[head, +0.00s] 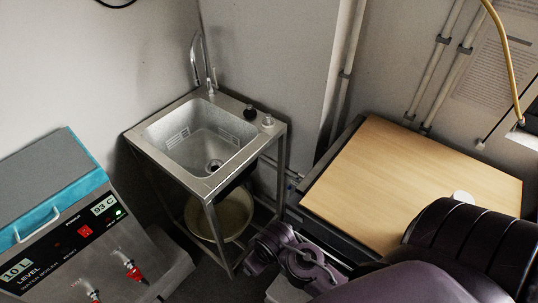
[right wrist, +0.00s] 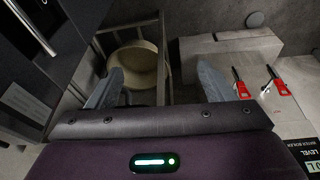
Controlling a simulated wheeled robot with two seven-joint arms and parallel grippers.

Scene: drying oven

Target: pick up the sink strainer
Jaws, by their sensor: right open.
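The steel sink (head: 160,150) stands against the back wall on an open frame. In its basin is a round dark-centred drain piece (head: 214,166), which may be the sink strainer; I cannot tell whether it is a separate part. A small black knob-like object (head: 250,112) and a small pale one (head: 268,120) stand on the sink's right rim. My right gripper (right wrist: 163,85) is open and empty in the right wrist view, its two grey fingers apart. It is low, below the basin and outside the frame. My left gripper is not in view.
A pale bucket (head: 231,217) sits under the sink, also seen in the right wrist view (right wrist: 137,65). A water boiler (head: 75,235) with red taps stands at left. A wooden-topped table (head: 415,180) with a white round item (head: 462,197) is at right.

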